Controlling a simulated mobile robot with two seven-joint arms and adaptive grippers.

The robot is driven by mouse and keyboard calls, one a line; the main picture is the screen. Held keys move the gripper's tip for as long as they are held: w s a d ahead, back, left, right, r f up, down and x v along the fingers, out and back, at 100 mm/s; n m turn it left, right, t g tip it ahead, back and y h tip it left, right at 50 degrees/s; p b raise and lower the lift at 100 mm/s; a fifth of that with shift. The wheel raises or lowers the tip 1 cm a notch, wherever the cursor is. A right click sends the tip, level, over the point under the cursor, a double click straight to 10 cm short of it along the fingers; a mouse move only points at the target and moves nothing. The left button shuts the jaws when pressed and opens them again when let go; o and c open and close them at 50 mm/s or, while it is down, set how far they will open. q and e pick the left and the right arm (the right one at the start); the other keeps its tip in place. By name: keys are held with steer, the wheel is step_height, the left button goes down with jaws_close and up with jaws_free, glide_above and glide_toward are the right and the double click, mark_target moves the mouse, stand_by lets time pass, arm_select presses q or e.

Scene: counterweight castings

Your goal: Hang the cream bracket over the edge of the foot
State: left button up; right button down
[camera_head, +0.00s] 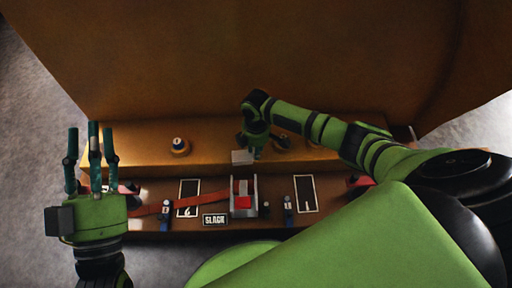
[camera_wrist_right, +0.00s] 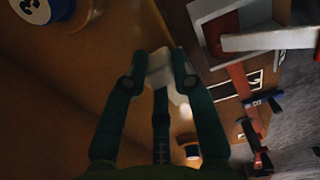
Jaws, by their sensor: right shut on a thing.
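The cream bracket (camera_head: 242,157) is a small pale block at the middle of the brown ledge, which I take to be the foot (camera_head: 215,158), at the base of a tall brown wall. My right gripper (camera_head: 252,150) is shut on the bracket from above. In the right wrist view the bracket (camera_wrist_right: 160,66) sits between the dark green fingertips (camera_wrist_right: 157,82). I cannot tell whether the bracket touches the ledge; the fingers hide part of it. My left gripper (camera_head: 92,148) is open and empty at the left, its fingers pointing up.
A grey channel with a red block (camera_head: 243,199) stands just in front of the ledge. A round numbered knob (camera_head: 179,146) sits on the ledge.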

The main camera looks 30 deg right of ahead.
steer(key=shift+f+b, duration=0.3)
steer(key=shift+f, duration=0.25)
arm_select(q)
steer(key=s+r+m+t+h, duration=0.1)
steer(key=s+r+t+h, duration=0.1)
steer(key=s+r+h, duration=0.1)
steer(key=shift+s+d+r+m+t, duration=0.35)
steer(key=shift+s+r, duration=0.25)
steer(key=shift+r, duration=0.4)
arm_select(e)
steer(key=shift+f, duration=0.4)
steer(key=c, duration=0.9)
jaws_free()
steer(key=shift+c, duration=0.2)
step_height(320, 180, up, 12)
